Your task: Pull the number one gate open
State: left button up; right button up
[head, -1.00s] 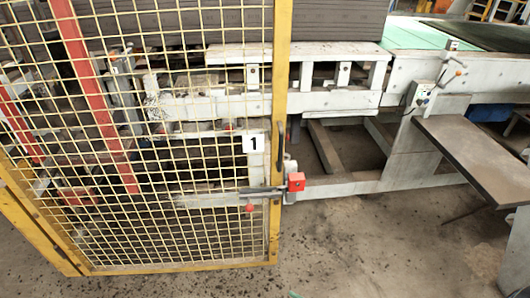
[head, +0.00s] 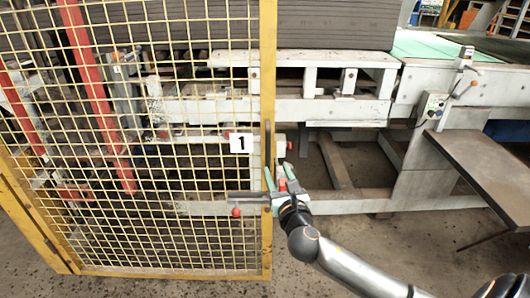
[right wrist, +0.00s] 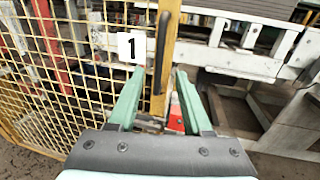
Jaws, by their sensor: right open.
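The number one gate (head: 267,85) is a yellow frame with wire mesh, and a white sign with a "1" (head: 241,143) hangs on it. A black vertical handle (head: 267,140) is on the gate's right post; it also shows in the right wrist view (right wrist: 161,48). My right gripper (head: 279,174) is open just below and in front of the handle. In the right wrist view its green fingers (right wrist: 155,85) spread on either side of the post, with the handle's lower end between them. I cannot tell whether they touch it. My left gripper is out of view.
A red latch part (right wrist: 176,118) sits by the post, partly hidden by my gripper. A white machine frame (head: 345,108) stands behind the gate. A grey shelf (head: 485,165) juts out at the right. The concrete floor in front is free.

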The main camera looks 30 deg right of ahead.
aim_at(268, 151)
jog(key=b+x, duration=0.1)
jog(key=x, duration=1)
jog(key=shift+w+d+f, duration=0.1)
jog(key=shift+w+d, duration=0.05)
jog(key=shift+w, duration=0.2)
grip_shut()
dwell(0.9)
